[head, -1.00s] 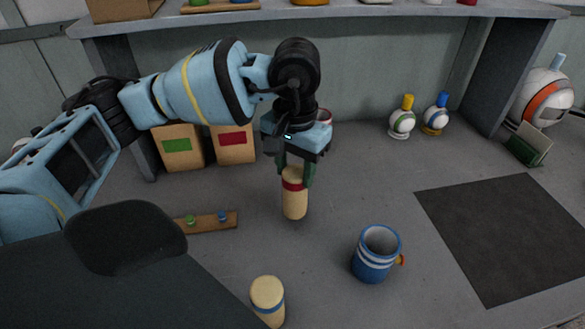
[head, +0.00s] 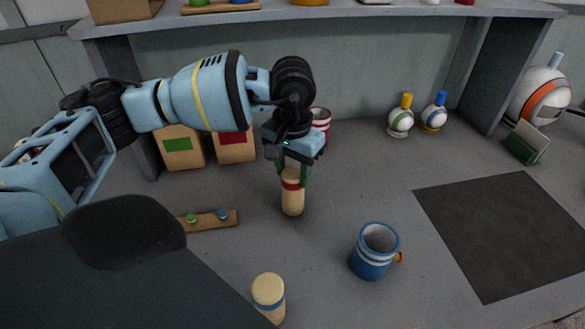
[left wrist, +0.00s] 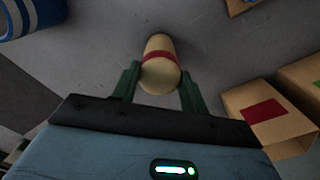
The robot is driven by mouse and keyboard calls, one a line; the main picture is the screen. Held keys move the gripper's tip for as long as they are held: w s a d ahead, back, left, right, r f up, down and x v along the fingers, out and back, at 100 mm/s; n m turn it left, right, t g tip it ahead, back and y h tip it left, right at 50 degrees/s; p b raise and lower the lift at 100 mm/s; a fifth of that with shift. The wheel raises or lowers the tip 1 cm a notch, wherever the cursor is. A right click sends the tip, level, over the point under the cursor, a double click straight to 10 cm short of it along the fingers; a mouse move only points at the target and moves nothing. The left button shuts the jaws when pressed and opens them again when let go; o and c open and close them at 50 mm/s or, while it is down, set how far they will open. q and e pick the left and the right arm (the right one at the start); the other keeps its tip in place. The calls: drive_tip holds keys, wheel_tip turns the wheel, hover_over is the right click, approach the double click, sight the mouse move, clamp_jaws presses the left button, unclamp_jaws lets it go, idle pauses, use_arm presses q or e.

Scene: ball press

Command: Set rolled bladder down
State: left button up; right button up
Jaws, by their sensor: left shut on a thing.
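The rolled bladder is a tan cylinder with a red band (head: 292,201), near the middle of the table in the head view. It stands roughly upright, its lower end at or just above the table; I cannot tell if it touches. My left gripper (head: 293,178) is above it, shut on its upper part. In the left wrist view the bladder (left wrist: 160,60) sits between the two green fingers of the left gripper (left wrist: 160,88). My right gripper is not in view.
A second tan roll with a blue band (head: 268,292) stands at the front. A blue mug (head: 371,262) is right of the held roll. A dark mat (head: 510,235) lies at right. A small board with pegs (head: 208,222) and boxes (head: 182,155) are at left.

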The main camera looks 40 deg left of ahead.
use_arm(q)
drive_tip(key=shift+f, duration=0.1)
drive_tip(key=shift+f, duration=0.1)
drive_tip(key=o, duration=1.3)
drive_tip(key=shift+c, duration=0.2)
drive_tip(key=shift+r, duration=0.2)
wheel_tip(320, 180, up, 12)
